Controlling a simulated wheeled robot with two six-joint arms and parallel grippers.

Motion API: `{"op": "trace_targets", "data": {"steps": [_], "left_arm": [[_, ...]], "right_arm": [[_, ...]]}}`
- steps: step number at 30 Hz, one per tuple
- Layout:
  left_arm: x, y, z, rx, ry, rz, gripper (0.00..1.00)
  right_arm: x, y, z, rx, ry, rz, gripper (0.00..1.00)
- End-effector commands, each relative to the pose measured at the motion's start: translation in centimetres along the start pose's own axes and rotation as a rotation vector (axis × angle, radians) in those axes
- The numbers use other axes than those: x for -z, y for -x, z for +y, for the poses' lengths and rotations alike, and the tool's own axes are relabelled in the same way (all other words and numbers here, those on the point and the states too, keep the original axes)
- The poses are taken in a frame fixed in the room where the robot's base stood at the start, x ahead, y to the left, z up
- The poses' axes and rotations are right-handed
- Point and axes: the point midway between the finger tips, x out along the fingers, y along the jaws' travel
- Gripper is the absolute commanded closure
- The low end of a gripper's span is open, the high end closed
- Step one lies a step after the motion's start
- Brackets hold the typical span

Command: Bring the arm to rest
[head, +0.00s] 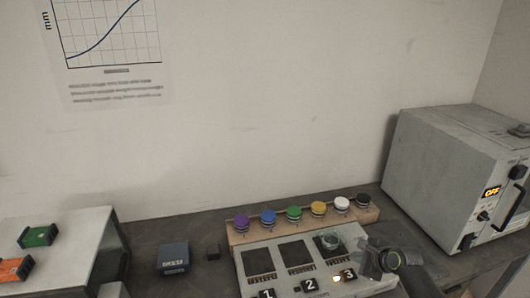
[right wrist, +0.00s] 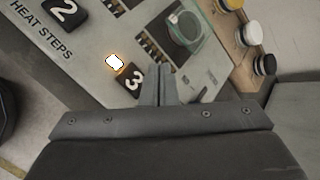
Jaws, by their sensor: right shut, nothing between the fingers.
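My right gripper (head: 374,262) is at the right end of the heat-step panel (head: 258,284), its arm coming in from the lower right. In the right wrist view the two fingers (right wrist: 158,72) are shut together with nothing between them. They are over the panel, beside the tile marked 3 (right wrist: 133,78) and a lit lamp (right wrist: 114,62). I cannot tell whether the fingertips touch the panel. A clear round dish (head: 330,242) lies on the third slotted plate. My left gripper is not in view.
A wooden rack (head: 240,238) behind the panel holds several coloured knobs or caps. A grey oven-like box (head: 440,170) with an OFF display stands at right. At left are a dark blue box (head: 173,257) and a light stand (head: 75,240) bearing green (head: 38,236) and orange (head: 14,270) pieces.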

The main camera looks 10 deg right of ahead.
Motion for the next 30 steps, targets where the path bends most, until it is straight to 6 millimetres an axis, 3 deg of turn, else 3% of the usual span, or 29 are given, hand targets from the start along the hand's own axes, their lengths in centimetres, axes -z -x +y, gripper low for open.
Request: {"op": "trace_targets", "data": {"steps": [5, 8, 12, 18, 24, 30], "left_arm": [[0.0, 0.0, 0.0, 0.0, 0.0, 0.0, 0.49], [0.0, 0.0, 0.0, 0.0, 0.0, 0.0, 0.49], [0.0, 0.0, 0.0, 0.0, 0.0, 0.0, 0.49], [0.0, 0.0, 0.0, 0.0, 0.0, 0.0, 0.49], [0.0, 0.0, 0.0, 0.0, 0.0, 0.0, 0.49], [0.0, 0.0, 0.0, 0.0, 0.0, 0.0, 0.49]], "right_arm": [[0.1, 0.8, 4.9, -0.062, 0.234, 0.023, 1.0], [0.2, 2.3, 9.3, -0.122, 0.481, 0.042, 1.0], [0.4, 5.3, 15.0, -0.207, 0.842, 0.064, 1.0], [0.9, 11.1, 21.3, -0.334, 1.311, 0.09, 1.0], [1.3, 17.0, 24.9, -0.461, 1.659, 0.11, 1.0], [1.6, 21.3, 26.7, -0.561, 1.858, 0.118, 1.0]]}}
